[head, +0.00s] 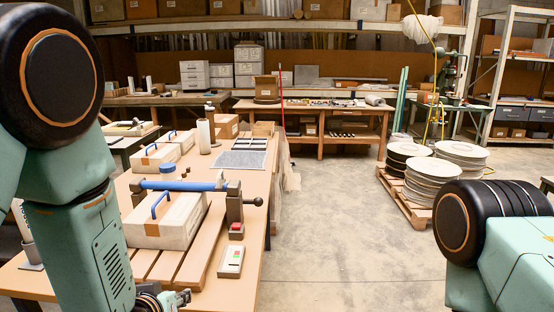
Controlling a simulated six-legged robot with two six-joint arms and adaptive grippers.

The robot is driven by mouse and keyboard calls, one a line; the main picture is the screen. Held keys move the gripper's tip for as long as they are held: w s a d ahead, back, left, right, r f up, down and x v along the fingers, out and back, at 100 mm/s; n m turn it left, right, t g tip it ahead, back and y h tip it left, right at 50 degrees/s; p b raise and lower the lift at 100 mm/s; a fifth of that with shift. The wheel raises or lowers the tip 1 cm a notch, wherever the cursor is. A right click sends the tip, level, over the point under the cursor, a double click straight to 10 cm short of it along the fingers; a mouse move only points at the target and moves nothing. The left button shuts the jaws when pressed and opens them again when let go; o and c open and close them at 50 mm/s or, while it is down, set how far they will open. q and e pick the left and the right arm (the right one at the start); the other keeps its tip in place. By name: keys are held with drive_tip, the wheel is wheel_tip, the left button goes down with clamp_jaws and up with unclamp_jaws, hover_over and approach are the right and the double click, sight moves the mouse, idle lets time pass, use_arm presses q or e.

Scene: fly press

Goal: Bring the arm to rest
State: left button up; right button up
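A blue bar (185,186) lies roughly level across the near bench, above a pale block with a blue handle (165,222). Its right end meets a dark upright post (234,204) with a side handle ending in a dark knob (258,201). I cannot tell whether this bar is the arm of the task. My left gripper (183,298) shows small at the bottom edge, low at the bench's near side, apart from the bar; its fingers are too cut off to judge. My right arm shows at the right edge, but its gripper is out of view.
A small switch box (231,262) and a red button box (237,231) sit on the near bench (244,290). A white roll (203,136) stands farther back. Round stacks (432,180) rest on a pallet at right. A green machine (451,75) stands behind. The middle floor is clear.

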use_arm(q)
drive_tip(key=s+a+f+g+b, duration=0.1)
drive_tip(key=s+f+g+b, duration=0.2)
drive_tip(key=s+f, duration=1)
drive_tip(key=s+a+f+m+g+b, duration=0.1)
drive_tip(key=s+f+g+b, duration=0.3)
drive_tip(key=s+f, duration=1)
drive_tip(key=s+g, duration=0.3)
drive_tip(key=s, duration=0.3)
drive_tip(key=shift+f+g, duration=0.25)
drive_tip(key=shift+g, duration=0.15)
drive_tip(key=shift+d, duration=0.1)
